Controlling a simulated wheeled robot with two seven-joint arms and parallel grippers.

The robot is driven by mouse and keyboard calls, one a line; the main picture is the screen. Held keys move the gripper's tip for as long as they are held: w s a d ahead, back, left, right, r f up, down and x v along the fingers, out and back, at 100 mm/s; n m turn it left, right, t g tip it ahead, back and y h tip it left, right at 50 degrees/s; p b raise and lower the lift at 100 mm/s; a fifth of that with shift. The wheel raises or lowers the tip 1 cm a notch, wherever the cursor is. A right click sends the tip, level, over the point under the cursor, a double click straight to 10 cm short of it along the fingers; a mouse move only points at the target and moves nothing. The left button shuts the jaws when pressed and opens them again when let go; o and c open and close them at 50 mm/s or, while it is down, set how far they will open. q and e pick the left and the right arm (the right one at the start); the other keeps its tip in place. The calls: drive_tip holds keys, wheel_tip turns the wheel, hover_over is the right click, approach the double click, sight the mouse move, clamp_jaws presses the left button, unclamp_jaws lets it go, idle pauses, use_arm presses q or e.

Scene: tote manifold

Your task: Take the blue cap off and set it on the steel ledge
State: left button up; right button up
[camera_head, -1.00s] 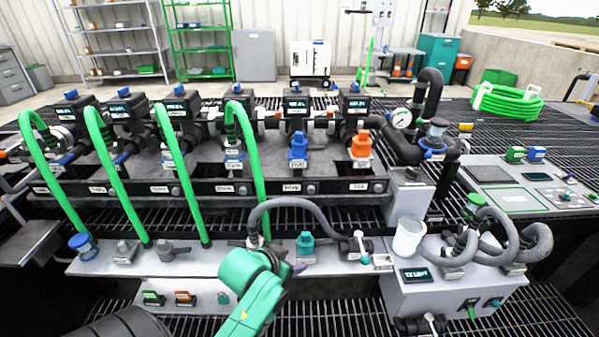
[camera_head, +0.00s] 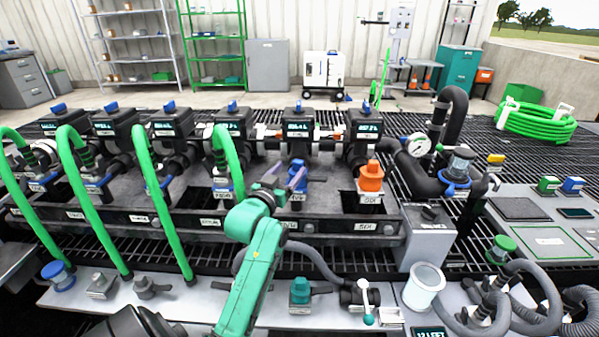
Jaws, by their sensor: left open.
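The blue cap (camera_head: 297,170) sits on the fourth-from-left to right part of the black manifold, left of an orange cap (camera_head: 371,178). My left gripper (camera_head: 286,180) is at the blue cap, with its fingers pointing away from me and partly covering it. The fingers are apart; I cannot tell whether they touch the cap. The steel ledge (camera_head: 205,303) runs along the front, below the manifold, with my left arm crossing over it. My right gripper is not in view.
Green hoses (camera_head: 165,215) arch down to the ledge on the left. A teal fitting (camera_head: 300,291), a valve with a lever and a white cup (camera_head: 424,286) stand along the front. A grey hose (camera_head: 318,258) loops behind my arm. Bare ledge shows left of my arm.

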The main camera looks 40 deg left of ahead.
use_arm(q)
drive_tip(key=f+x, duration=0.1)
drive_tip(key=x, duration=0.8)
drive_tip(key=shift+w+b, duration=0.3)
drive_tip(key=shift+b, duration=0.05)
drive_tip(key=shift+s+d, duration=0.15)
drive_tip(key=shift+c, duration=1.2)
clamp_jaws()
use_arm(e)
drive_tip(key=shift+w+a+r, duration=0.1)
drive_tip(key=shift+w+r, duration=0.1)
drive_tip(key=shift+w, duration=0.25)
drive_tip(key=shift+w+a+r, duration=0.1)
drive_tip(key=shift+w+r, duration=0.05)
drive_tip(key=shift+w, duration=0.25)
